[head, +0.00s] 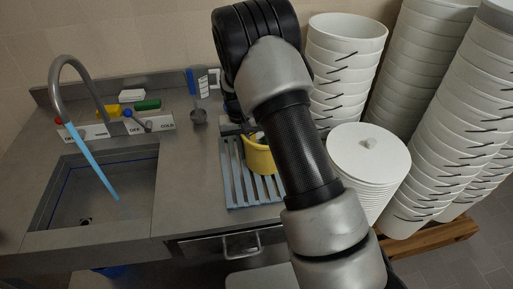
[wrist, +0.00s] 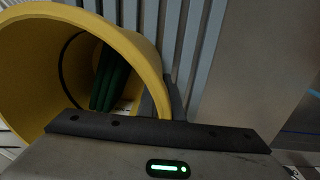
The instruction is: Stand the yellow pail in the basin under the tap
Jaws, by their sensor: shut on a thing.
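The yellow pail (head: 259,157) is at the slatted grey-blue rack (head: 236,190) right of the basin, partly hidden by my arm. I cannot tell whether it rests on the slats or hangs just above. My gripper (head: 238,128) is at the pail's far upper side, mostly hidden in the head view. In the wrist view my gripper (wrist: 140,88) is shut on the wall of the pail (wrist: 135,45), with a dark green ribbed part inside and a dark part outside. The basin (head: 130,180) is sunk in the counter at left, under the curved tap (head: 75,62). A light-blue stream (head: 92,163) runs from the tap into it.
Behind the basin are label plates, a green block (head: 147,105) and a white block (head: 132,96). A blue-handled brush (head: 193,84) stands near the wall. Tall stacks of white buckets (head: 345,60) and a white-lidded stack (head: 368,150) crowd the right. Bare counter (head: 190,165) separates basin and rack.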

